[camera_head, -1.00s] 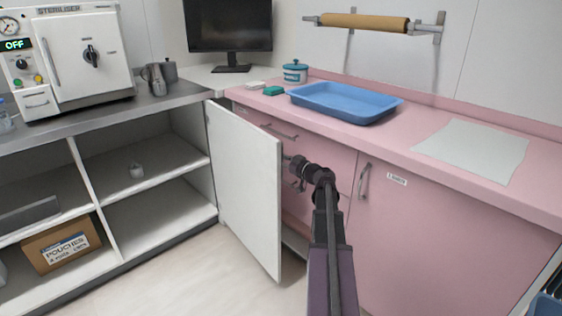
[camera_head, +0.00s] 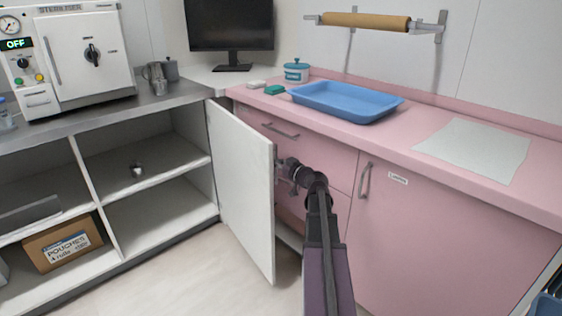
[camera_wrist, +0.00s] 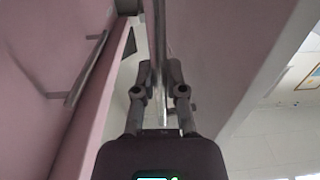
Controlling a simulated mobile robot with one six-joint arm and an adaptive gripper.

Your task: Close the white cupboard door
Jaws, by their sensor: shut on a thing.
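The white cupboard door (camera_head: 238,180) stands ajar at the inner corner, between the grey shelf unit and the pink cabinets. Its free edge points toward me. My gripper (camera_head: 279,168) is at the upper part of that free edge, on its right side. In the wrist view, the fingers of my gripper (camera_wrist: 159,88) are shut on a thin upright part of the door (camera_wrist: 160,45). The cupboard opening is mostly hidden behind the door and my arm.
A pink drawer with a handle (camera_head: 281,132) is above and behind the door. A pink cupboard (camera_head: 440,235) stands to the right. A blue tray (camera_head: 345,102) lies on the pink counter. Open shelves (camera_head: 150,215) are left. Pale floor (camera_head: 185,285) is clear in front.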

